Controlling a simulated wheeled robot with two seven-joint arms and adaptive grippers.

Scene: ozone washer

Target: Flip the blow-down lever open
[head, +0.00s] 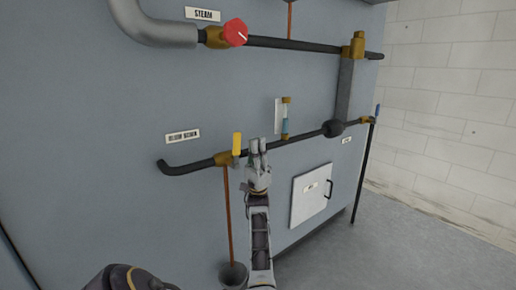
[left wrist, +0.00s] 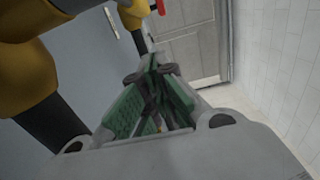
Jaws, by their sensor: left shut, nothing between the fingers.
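The yellow blow-down lever (head: 237,143) stands upright on a brass valve (head: 224,159) in the lower dark pipe, right of the "BLOW DOWN" label (head: 183,136). My left gripper (head: 256,147) is just right of the lever, fingers pointing up, shut and empty. I cannot tell whether it touches the lever. In the left wrist view the green finger pads (left wrist: 153,75) meet at the tips. A large brass-coloured part (left wrist: 28,75) and a dark pipe (left wrist: 50,122) are close on the left there. My right gripper is not in view.
A red steam knob (head: 235,32) is on the upper pipe. A copper pipe (head: 229,215) drops into a bucket (head: 233,274). A white hatch (head: 311,196) is lower right.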

